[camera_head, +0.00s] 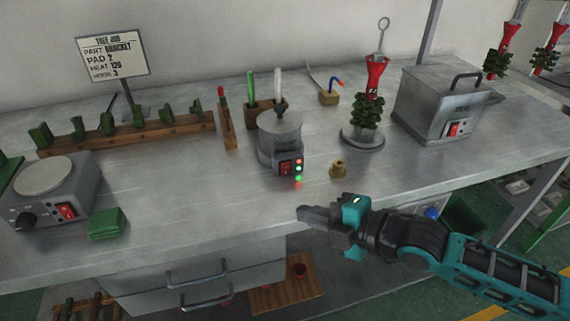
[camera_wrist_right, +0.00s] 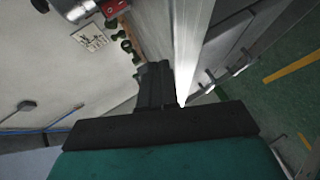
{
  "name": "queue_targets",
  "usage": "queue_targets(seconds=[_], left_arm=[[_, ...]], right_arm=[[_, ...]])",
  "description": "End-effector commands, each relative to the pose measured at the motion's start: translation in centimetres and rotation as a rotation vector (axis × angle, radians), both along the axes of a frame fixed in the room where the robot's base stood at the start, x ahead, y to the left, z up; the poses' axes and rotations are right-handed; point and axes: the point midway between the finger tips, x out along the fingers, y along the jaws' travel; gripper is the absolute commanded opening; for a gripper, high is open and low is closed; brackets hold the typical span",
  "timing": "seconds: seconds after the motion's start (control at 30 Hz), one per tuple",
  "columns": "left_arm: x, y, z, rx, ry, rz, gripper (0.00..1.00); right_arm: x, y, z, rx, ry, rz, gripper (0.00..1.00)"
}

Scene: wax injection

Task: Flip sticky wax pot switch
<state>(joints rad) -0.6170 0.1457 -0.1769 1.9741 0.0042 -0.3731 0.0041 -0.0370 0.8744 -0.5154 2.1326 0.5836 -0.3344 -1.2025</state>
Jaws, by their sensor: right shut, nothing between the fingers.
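My right gripper (camera_head: 303,214) is shut and empty by the bench's front edge, below and slightly right of the switch, apart from the pot. In the right wrist view the shut fingers (camera_wrist_right: 155,78) point along the bench edge, and part of a metal device with a red part shows at top left. My left gripper is out of view.
A brass-coloured cup (camera_head: 338,169) stands right of the pot. A green wax tree (camera_head: 367,112) stands on a round base behind it. A lidded metal box (camera_head: 440,104) with a red switch is at right. A hot plate (camera_head: 45,190) and green block (camera_head: 106,223) are at left.

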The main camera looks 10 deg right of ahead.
Motion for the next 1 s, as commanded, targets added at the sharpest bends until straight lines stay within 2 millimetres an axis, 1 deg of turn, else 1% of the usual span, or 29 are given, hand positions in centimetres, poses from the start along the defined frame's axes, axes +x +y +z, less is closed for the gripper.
queue_targets(seconds=[0.17, 0.27, 0.5, 0.7, 0.8, 1.0], left_arm=[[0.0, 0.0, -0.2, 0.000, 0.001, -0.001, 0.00], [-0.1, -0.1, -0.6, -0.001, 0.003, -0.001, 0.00], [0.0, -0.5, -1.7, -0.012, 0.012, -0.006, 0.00], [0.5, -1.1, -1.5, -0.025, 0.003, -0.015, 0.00], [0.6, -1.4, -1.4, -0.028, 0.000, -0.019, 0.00], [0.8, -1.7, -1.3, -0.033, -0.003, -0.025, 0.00]], right_arm=[[0.2, 0.0, 0.0, -0.001, -0.001, -0.001, 0.00], [0.9, 0.0, -0.1, 0.000, -0.002, -0.001, 0.00], [4.1, 0.1, 0.2, 0.001, -0.005, -0.003, 0.00], [6.7, 0.2, 0.7, 0.000, -0.002, -0.001, 0.00], [7.7, 0.2, 0.8, -0.001, -0.003, -0.001, 0.00], [8.7, 0.3, 1.0, 0.000, -0.001, -0.001, 0.00]])
